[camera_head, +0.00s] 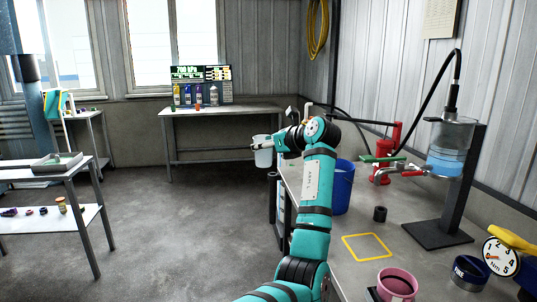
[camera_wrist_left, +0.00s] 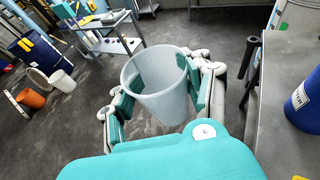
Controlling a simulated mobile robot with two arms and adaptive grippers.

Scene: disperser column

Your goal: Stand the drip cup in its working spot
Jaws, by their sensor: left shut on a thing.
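A pale, translucent grey-white cup (camera_head: 263,158) is held by my left gripper (camera_head: 270,141), out over the floor just left of the bench. In the left wrist view the cup (camera_wrist_left: 158,80) is seen from above with its open rim up, slightly tilted in the picture, and it looks empty. The pads of my left gripper (camera_wrist_left: 163,100) press on its two sides. On the bench a yellow square outline (camera_head: 367,247) is bare. The column stand (camera_head: 452,205) carries a clear vessel of blue liquid (camera_head: 447,155) with a tap over its black base. My right gripper is not in view.
The bench (camera_head: 340,278) holds a pink cup (camera_head: 397,284), a dark blue labelled cup (camera_head: 470,272), a small black cylinder (camera_head: 379,214), a red pump-like device (camera_head: 382,165) and a dial gauge (camera_head: 500,256). A blue bin (camera_head: 343,187) stands behind my arm.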

